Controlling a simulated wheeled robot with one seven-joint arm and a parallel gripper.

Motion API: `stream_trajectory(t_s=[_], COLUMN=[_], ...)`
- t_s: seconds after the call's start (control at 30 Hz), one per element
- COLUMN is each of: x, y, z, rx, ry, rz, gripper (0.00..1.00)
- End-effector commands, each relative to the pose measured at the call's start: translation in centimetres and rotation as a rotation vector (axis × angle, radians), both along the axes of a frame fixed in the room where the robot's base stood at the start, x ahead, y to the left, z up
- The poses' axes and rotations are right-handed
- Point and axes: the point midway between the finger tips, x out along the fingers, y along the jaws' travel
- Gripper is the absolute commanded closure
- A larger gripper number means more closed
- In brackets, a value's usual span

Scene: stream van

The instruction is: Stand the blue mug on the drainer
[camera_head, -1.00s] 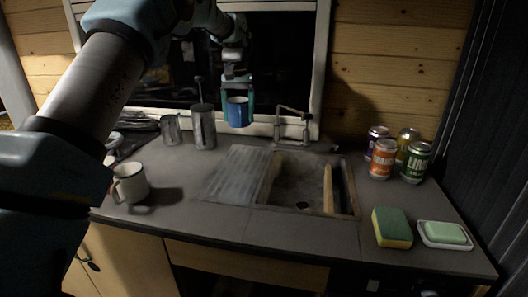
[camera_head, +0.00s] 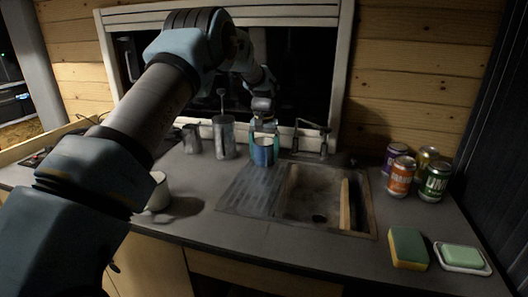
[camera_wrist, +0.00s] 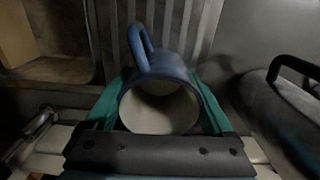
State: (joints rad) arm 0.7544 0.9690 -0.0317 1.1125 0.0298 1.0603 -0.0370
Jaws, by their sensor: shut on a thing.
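The blue mug (camera_head: 263,153) is upright between the fingers of my gripper (camera_head: 263,143), which is shut on it. In the wrist view the mug (camera_wrist: 158,88) shows its pale inside and its blue handle, with a green finger of my gripper (camera_wrist: 160,105) on each side. The ribbed drainer (camera_head: 246,192) lies left of the sink basin. The mug is over or at the drainer's far end; I cannot tell whether its base touches.
The sink (camera_head: 313,196) with a wooden piece (camera_head: 345,206) and a tap (camera_head: 311,137) is to the right. Metal containers (camera_head: 224,138) stand close left of the mug. A white mug (camera_head: 158,192) is partly behind my arm. Several cans (camera_head: 399,176), a sponge (camera_head: 408,248) and a soap dish (camera_head: 464,269) are at right.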

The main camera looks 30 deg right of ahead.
Motion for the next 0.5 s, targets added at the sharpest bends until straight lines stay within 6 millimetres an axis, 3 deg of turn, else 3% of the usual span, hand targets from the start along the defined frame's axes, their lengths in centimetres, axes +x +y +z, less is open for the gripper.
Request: stream_trajectory(t_s=[0.27,0.3,0.37,0.5], x=[0.0,0.01,0.0,-0.01], y=[-0.01,-0.01,0.0,-0.01], z=[-0.36,-0.28,-0.27,-0.26], rx=[0.0,0.0,0.0,0.0], ry=[0.0,0.0,0.0,0.0], rz=[0.0,0.0,0.0,0.0], gripper=[0.77,0.08,0.01,0.0])
